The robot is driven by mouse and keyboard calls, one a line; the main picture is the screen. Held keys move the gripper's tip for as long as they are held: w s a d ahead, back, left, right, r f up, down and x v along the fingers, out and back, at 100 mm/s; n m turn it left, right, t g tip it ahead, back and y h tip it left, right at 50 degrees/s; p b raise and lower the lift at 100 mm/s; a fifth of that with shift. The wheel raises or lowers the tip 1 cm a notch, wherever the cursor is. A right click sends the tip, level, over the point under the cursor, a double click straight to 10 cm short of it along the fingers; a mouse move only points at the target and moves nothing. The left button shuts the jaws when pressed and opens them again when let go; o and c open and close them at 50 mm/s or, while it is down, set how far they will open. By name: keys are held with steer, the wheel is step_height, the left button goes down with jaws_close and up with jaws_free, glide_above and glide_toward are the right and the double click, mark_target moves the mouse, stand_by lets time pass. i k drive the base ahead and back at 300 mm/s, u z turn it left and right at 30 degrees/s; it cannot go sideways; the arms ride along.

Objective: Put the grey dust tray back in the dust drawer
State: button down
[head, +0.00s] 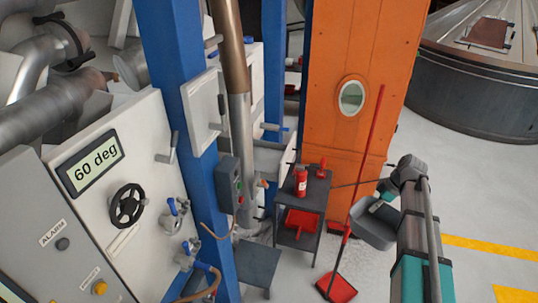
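The grey dust tray (371,232) is at the right of centre, held in the air above the floor and slightly tilted. My gripper (382,198) is at the tray's upper edge and appears shut on it; its fingertips are small and partly hidden. My arm comes up from the lower right. I cannot clearly make out the dust drawer; a pale grey box-like part (270,158) shows between the blue posts, partly hidden by the pipe, and I cannot tell whether it is the drawer.
A dark side table (315,190) holds a red bottle (301,181), with a red bin (300,223) below. A red broom (361,165) and red dustpan (337,288) stand near the tray. An orange casing (345,50) rises behind. A grey low stand (257,265) is left. Floor at right is clear.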

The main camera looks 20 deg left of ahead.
mark_target(261, 161)
steer(key=u, duration=0.25)
steer(key=i, duration=1.35)
steer(key=u, duration=0.55)
steer(key=i, duration=0.55)
steer(key=u, duration=0.4)
